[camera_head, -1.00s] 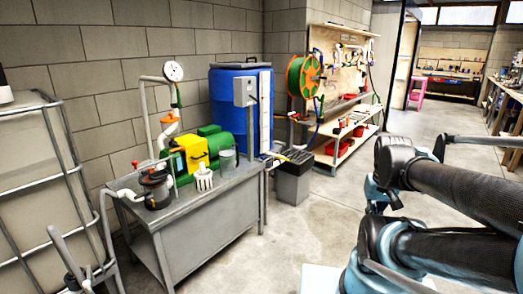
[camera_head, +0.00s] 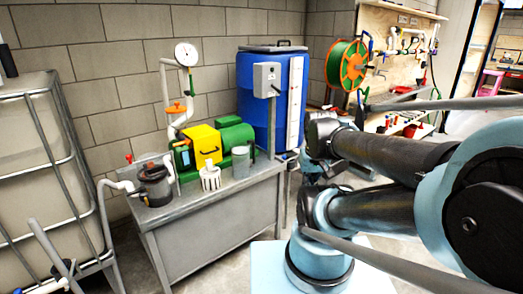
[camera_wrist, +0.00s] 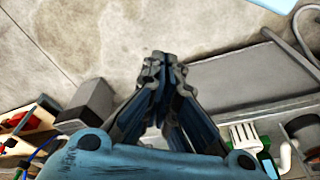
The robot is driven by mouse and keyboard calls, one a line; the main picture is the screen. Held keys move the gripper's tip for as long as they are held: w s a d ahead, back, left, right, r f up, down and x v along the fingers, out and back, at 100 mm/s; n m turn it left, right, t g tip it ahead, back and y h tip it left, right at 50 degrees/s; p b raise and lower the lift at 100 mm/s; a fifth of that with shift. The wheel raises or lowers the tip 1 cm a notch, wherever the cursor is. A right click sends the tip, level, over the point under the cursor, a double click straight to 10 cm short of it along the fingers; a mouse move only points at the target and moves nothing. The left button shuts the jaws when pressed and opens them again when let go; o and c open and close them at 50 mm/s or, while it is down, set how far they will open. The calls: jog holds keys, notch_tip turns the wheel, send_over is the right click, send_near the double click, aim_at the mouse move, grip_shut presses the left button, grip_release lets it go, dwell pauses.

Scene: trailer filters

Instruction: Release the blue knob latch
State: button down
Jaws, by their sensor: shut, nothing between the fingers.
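I cannot make out a blue knob latch in either view. A dark filter pot (camera_head: 155,187) stands at the left end of the grey metal bench (camera_head: 215,215), with a small red-handled valve (camera_head: 128,158) beside it. A yellow box (camera_head: 205,146) and a green motor (camera_head: 236,134) stand further right on the bench. My gripper (camera_wrist: 165,60) is shut and empty, its fingertips together above the concrete floor in the wrist view. That view also shows the bench edge (camera_wrist: 235,80) to the right of the fingers, apart from them.
A caged tank (camera_head: 40,190) stands at left. A grey bin (camera_wrist: 88,103) is left of my fingers in the wrist view.

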jog(key=shift+w+a, duration=0.1)
jog(key=shift+w, duration=0.25)
jog(key=w+a+r+n+y, duration=0.15)
jog(key=w+r, duration=0.25)
jog(key=w, duration=0.9)
jog(key=w+r+n, duration=0.2)
jog(key=w+r, duration=0.2)
jog(key=w, duration=0.8)
jog(key=w+f+n, duration=0.1)
jog(key=w+f, duration=0.3)
jog(key=w, duration=0.5)
jog(key=w+f+n, duration=0.1)
jog(key=w+f, duration=0.3)
jog(key=w, duration=0.4)
jog(key=w+f+n, duration=0.1)
jog(key=w+f, duration=0.3)
jog(key=w, duration=0.5)
jog(key=shift+w+d+f+t+y, duration=0.3)
jog(key=shift+d+f+t+y, duration=0.05)
jog(key=shift+t, duration=0.05)
jog(key=shift+n, duration=0.25)
